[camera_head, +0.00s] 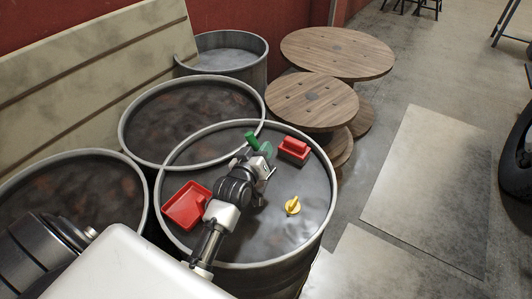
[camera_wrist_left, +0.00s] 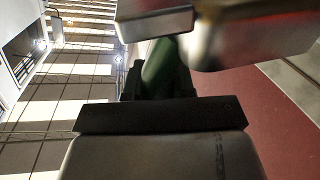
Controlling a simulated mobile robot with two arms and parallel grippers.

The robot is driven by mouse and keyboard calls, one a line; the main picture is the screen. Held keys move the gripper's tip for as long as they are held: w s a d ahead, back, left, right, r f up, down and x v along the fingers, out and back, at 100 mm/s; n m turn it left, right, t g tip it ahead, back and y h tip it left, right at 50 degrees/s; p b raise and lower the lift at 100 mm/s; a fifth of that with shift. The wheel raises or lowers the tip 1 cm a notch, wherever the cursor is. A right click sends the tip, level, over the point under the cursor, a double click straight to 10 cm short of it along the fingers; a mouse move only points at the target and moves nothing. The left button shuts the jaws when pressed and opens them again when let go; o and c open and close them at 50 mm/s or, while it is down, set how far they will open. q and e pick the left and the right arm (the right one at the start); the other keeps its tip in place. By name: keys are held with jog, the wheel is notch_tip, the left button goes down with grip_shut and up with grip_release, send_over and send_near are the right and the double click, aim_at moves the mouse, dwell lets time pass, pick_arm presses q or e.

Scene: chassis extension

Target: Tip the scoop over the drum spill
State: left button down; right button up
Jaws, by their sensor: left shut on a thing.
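My left gripper (camera_head: 264,160) is above the nearest drum and shut on a green tool (camera_head: 252,141), which looks like the scoop. The tool's green part sticks up beyond the fingers and seems tilted; its far end and any contents cannot be made out. In the left wrist view the green tool (camera_wrist_left: 165,72) shows between the fingers, partly hidden by them. The nearest drum (camera_head: 325,205) has a dark, mottled top; I cannot pick out a separate spill on it. My right gripper is not in view.
On the same drum are a red dustpan-like tray (camera_head: 187,205), a red block-like item (camera_head: 294,149) and a small yellow item (camera_head: 292,206). Other drums (camera_head: 190,120) stand behind and to the left. Wooden spools (camera_head: 313,102) stand behind right. Floor at right is open.

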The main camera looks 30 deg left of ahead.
pick_arm(q)
jog(key=shift+a+r+n, duration=0.2)
jog(key=shift+a+n, duration=0.1)
jog(key=shift+a+r+p, duration=0.2)
jog(key=shift+a+p, duration=0.05)
jog(key=shift+p, duration=0.15)
jog(key=shift+w+a+r+n+g+h+p, duration=0.1)
jog(key=shift+a+n+g+h+p, duration=0.05)
jog(key=shift+a+n+p, duration=0.4)
jog(key=shift+w+a+r+n+g+h+p, duration=0.15)
jog(key=shift+a+n+p, duration=0.15)
jog(key=shift+a+n, duration=0.25)
jog(key=shift+a+f+n+h, duration=0.15)
jog(key=shift+a+n+h, duration=0.1)
jog(key=shift+a+n, duration=0.45)
jog(key=shift+a+f+n+h, duration=0.1)
jog(key=shift+a+n+h, duration=0.15)
jog(key=shift+a+n, duration=0.4)
jog(key=shift+d, duration=0.15)
jog(key=shift+p, duration=0.3)
